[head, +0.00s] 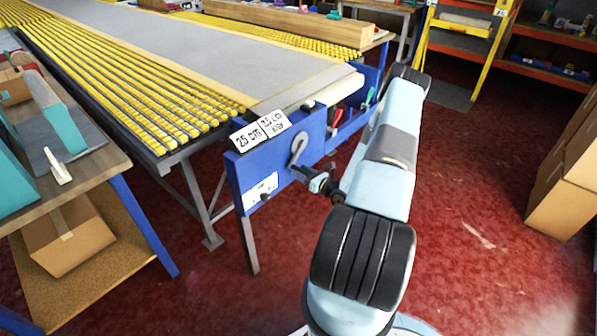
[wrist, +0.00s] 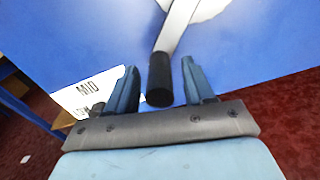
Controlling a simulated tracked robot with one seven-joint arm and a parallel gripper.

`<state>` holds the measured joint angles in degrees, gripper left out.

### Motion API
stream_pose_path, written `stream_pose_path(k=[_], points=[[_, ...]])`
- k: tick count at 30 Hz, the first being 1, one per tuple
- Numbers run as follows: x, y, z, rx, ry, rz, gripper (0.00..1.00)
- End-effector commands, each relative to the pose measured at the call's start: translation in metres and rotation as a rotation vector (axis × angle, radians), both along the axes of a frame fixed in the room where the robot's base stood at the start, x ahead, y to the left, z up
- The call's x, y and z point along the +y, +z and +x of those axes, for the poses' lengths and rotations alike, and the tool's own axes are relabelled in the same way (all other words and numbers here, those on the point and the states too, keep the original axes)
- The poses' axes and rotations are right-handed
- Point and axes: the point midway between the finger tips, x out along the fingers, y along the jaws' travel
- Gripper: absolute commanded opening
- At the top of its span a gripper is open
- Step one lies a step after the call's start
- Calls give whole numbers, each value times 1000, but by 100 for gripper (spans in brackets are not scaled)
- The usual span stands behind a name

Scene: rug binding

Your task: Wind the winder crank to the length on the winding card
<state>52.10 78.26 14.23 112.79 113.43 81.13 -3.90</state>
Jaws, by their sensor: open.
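The winder crank has a grey arm (head: 298,148) on the blue end panel (head: 240,172) of the long table. In the wrist view the crank arm (wrist: 177,25) runs down to a black cylindrical handle (wrist: 160,80). My gripper (head: 318,183) is at the panel, just below the crank. In the wrist view its two blue fingers (wrist: 160,68) are open, one on each side of the handle, with gaps showing. The winding card (head: 248,138) on the panel's top edge reads "25 cm". A second card (head: 273,122) beside it has small print that I cannot read fully.
Yellow rollers (head: 130,95) line the table. A wooden bench (head: 95,165) stands left, cardboard boxes (head: 565,165) right. Red floor (head: 470,210) is clear right of my arm.

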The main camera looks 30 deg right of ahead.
Motion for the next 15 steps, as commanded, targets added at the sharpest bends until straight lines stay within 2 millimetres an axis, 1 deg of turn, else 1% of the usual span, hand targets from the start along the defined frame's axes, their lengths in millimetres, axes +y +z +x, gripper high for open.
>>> stream_pose_path(k=[3, 6, 15], points=[[4, 0, 11, 1, 0, 0, 53], [5, 0, 15, 1, 0, 0, 53], [6, 0, 18, 0, 0, 0, 53]])
